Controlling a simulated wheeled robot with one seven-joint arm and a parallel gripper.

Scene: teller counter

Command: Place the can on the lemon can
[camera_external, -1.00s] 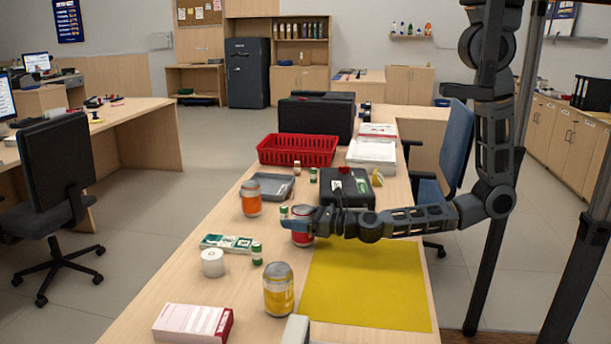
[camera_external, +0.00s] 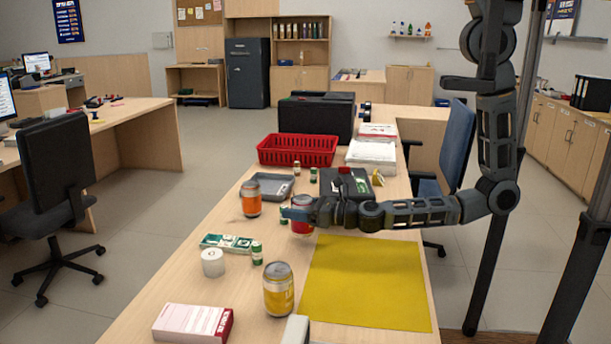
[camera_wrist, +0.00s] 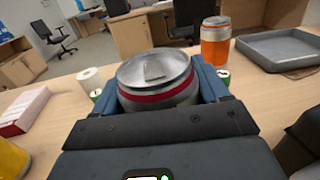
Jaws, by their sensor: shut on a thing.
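My gripper (camera_external: 297,213) is shut on a red can with a silver top (camera_external: 302,229). In the wrist view the can (camera_wrist: 155,76) stands upright between the two fingers (camera_wrist: 158,85). In the external view it is at or just above the counter; I cannot tell whether its base touches. A yellow can with a silver top (camera_external: 279,290), which looks like the lemon can, stands upright nearer the camera, left of the yellow mat. It also shows at the left edge of the wrist view (camera_wrist: 12,160). An orange can (camera_external: 251,198) stands left of my gripper.
The yellow mat (camera_external: 368,285) lies bare. A white roll (camera_external: 213,262), a small green can (camera_external: 257,253), banknotes (camera_external: 226,243) and a pink box (camera_external: 193,323) are near the yellow can. A grey tray (camera_external: 271,189), black box (camera_external: 346,186) and red basket (camera_external: 297,150) stand behind.

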